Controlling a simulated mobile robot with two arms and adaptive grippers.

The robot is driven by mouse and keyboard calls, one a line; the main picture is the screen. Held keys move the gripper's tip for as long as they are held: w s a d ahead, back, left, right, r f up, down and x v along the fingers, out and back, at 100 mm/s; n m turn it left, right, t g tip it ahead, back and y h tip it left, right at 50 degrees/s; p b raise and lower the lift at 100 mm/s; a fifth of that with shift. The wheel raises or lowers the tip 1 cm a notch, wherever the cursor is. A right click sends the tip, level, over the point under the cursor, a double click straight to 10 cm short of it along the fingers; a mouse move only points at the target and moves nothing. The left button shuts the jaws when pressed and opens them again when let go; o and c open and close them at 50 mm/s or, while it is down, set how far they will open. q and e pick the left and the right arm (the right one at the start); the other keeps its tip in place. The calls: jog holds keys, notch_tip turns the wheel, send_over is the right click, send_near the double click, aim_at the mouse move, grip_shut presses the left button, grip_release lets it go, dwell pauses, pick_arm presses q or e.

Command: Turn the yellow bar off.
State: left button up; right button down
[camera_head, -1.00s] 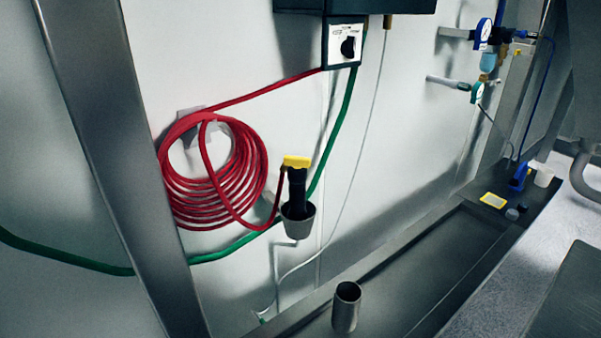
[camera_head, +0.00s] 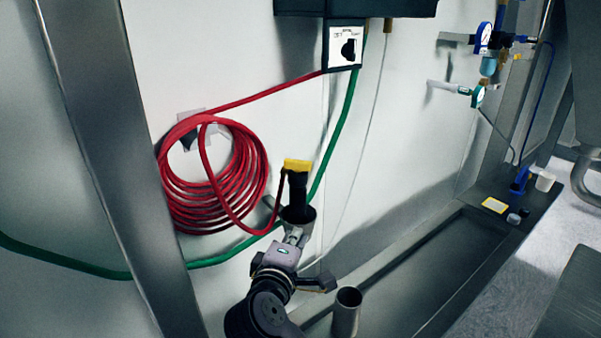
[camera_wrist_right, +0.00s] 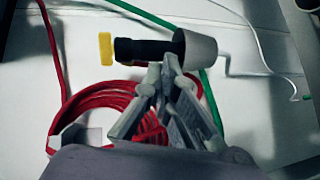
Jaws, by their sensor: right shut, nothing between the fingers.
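The yellow bar (camera_head: 298,165) sits across the top of an upright black handle (camera_head: 298,190), which stands in a grey cup (camera_head: 301,212) on the wall. In the right wrist view the yellow bar (camera_wrist_right: 106,48) is at the left end of the black handle (camera_wrist_right: 143,49), with the grey cup (camera_wrist_right: 199,49) at its right. My right gripper (camera_head: 294,237) is just below and in front of the cup, its fingers shut and empty. In the wrist view its fingertips (camera_wrist_right: 165,64) overlap the edge of handle and cup; I cannot tell whether they touch. My left gripper is out of view.
A coiled red hose (camera_head: 213,175) hangs left of the bar, and a green hose (camera_head: 333,150) runs behind it. A metal cup (camera_head: 346,312) stands on the ledge close right of my arm. A metal post (camera_head: 115,170) is at left. A box with a black knob (camera_head: 344,46) is above.

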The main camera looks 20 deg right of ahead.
notch_tip(320, 180, up, 7)
jog(key=w+a+n+t+h, duration=0.1)
jog(key=w+a+t, duration=0.1)
jog(key=p, duration=0.4)
send_near(305, 166)
jog(key=x, duration=0.6)
jog(key=shift+w, duration=0.2)
jog(key=shift+w+d, duration=0.2)
jog(key=shift+w, duration=0.25)
jog(key=shift+s+d+p, duration=0.1)
jog(key=shift+p, duration=0.25)
